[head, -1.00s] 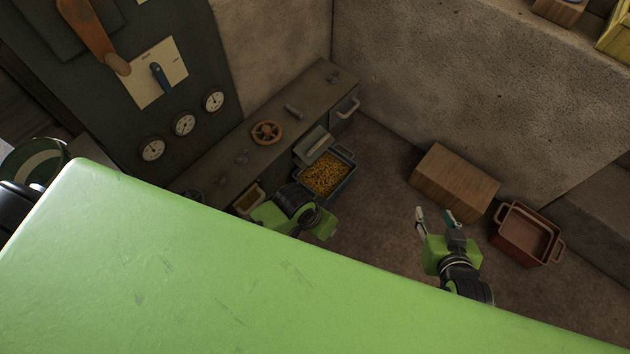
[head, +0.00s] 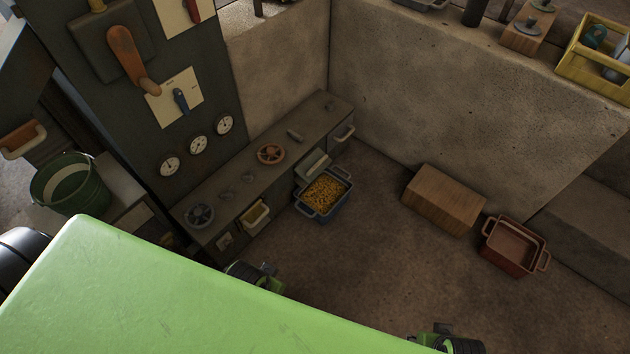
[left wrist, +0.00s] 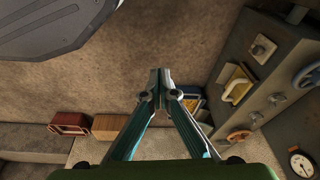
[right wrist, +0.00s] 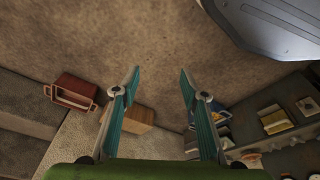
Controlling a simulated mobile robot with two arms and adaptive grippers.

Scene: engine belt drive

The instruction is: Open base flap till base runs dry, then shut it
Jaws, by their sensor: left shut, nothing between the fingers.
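A long dark low cabinet (head: 282,142) runs along the wall below the gauge panel. A grey flap with a pale handle (head: 312,166) is on its front, just above a blue bin (head: 323,194) holding yellow grains. I cannot tell how far the flap is open or whether grains run. Further left, a pale-handled yellow front (head: 255,217) sits in the same cabinet. My left gripper (left wrist: 159,76) is shut and empty; in the head view my green body partly hides it. My right gripper (right wrist: 156,80) is open and empty, low in the head view. Both are apart from the cabinet.
A wooden box (head: 444,198) and an empty red bin (head: 512,246) stand on the floor at right. A green bucket (head: 72,184) is at left. An orange valve wheel (head: 271,153) is on the cabinet top. The floor between is clear.

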